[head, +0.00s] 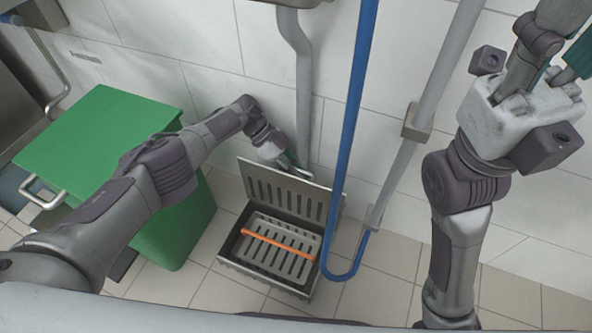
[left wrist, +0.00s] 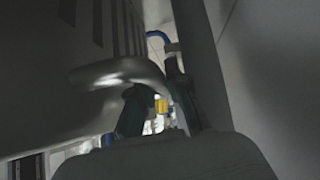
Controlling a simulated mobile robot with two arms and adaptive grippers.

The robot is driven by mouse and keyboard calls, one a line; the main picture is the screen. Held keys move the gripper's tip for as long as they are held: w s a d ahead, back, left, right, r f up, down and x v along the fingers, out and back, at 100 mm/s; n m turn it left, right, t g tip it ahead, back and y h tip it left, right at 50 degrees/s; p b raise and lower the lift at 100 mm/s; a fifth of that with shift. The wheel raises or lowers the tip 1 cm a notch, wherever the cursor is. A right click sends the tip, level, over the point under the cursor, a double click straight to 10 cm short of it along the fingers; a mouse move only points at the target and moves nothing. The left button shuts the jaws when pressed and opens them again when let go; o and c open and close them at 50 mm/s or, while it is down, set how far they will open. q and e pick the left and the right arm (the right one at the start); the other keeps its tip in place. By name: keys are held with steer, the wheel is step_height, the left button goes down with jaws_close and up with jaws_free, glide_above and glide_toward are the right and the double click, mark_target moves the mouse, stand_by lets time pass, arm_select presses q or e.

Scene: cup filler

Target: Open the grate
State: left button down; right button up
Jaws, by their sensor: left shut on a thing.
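The grate (head: 262,183) is a grey slotted lid on a grey floor drain box (head: 229,250). It stands raised, tilted up at the box's back edge near the wall. My left gripper (head: 293,162) is at the grate's upper edge and shut on it. In the left wrist view the grate's slotted face (left wrist: 92,25) fills the upper left, and a curved grey handle (left wrist: 120,72) runs to the dark fingers (left wrist: 155,108). The exact contact is in shadow. My right gripper (head: 572,62) is at the upper right, partly cut off, away from the grate.
A slotted grey inner tray (head: 285,262) with an orange bar (head: 280,246) lies inside the box. A green bin (head: 100,135) stands left, under my left arm. A blue hose (head: 353,110) and grey pipes (head: 302,70) run close right of and behind the grate. Tiled floor is clear in front.

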arm_select(q)
steer(key=c, duration=1.1)
jaws_free()
steer(key=shift+c, duration=0.2)
steer(key=v, duration=1.2)
steer(key=shift+d, duration=0.1)
